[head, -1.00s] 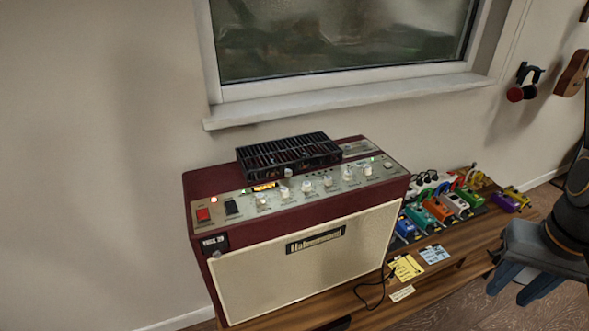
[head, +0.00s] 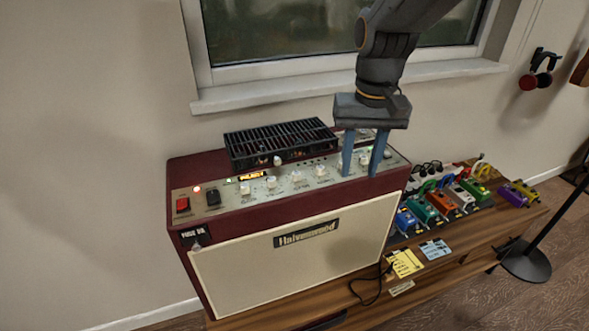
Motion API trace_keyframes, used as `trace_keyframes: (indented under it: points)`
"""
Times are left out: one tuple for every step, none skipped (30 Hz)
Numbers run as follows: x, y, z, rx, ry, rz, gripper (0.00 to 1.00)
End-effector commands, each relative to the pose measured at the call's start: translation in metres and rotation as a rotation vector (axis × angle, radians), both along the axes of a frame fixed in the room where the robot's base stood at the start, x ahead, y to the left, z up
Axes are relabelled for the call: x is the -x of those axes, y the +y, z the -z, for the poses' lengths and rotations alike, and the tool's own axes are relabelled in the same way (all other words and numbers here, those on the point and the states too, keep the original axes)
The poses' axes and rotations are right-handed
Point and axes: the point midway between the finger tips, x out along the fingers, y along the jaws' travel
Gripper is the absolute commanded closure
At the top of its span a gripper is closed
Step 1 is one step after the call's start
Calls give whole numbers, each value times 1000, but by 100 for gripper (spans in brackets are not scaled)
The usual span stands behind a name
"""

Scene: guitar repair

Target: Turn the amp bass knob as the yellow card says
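The amp (head: 300,245) is a dark red box with a cream front and a sloping metal control panel (head: 225,200) on top. A row of white knobs runs along the panel, including one knob (head: 296,177) near the middle. Their labels are too small to read. The yellow card (head: 404,263) lies on the wooden bench right of the amp; its writing is not legible. My gripper (head: 362,172) points down over the right part of the panel. Its two blue fingers are apart, at either side of a pale knob (head: 363,159). I cannot tell whether they touch it. The left finger partly hides the panel.
A black vented unit (head: 280,143) sits on the amp behind the knobs. A blue card (head: 434,249) and a black cable (head: 368,292) lie on the wooden bench (head: 470,240). Several coloured pedals (head: 440,203) stand to the right. The window sill (head: 270,98) is behind.

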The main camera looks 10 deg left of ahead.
Motion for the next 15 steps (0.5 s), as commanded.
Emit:
trace_keyframes:
  points:
    - [-7,33,-8,2,5,-36,65]
    - [-8,48,-14,4,12,-49,65]
    - [-9,66,-22,6,19,-65,65]
    - [-9,78,-27,9,23,-76,65]
    - [-9,89,-31,11,28,-84,65]
    - [-8,102,-37,14,33,-95,65]
    - [-7,110,-41,15,36,-102,65]
    - [-6,117,-44,16,38,-106,65]
    - [-5,124,-47,19,42,-113,65]
    - [-4,127,-48,19,43,-115,65]
    - [-4,130,-49,21,45,-117,65]
    - [-3,132,-48,22,47,-118,65]
    - [-3,133,-47,22,48,-119,65]
    - [-3,133,-45,23,48,-119,65]
    - [-3,133,-41,24,49,-118,65]
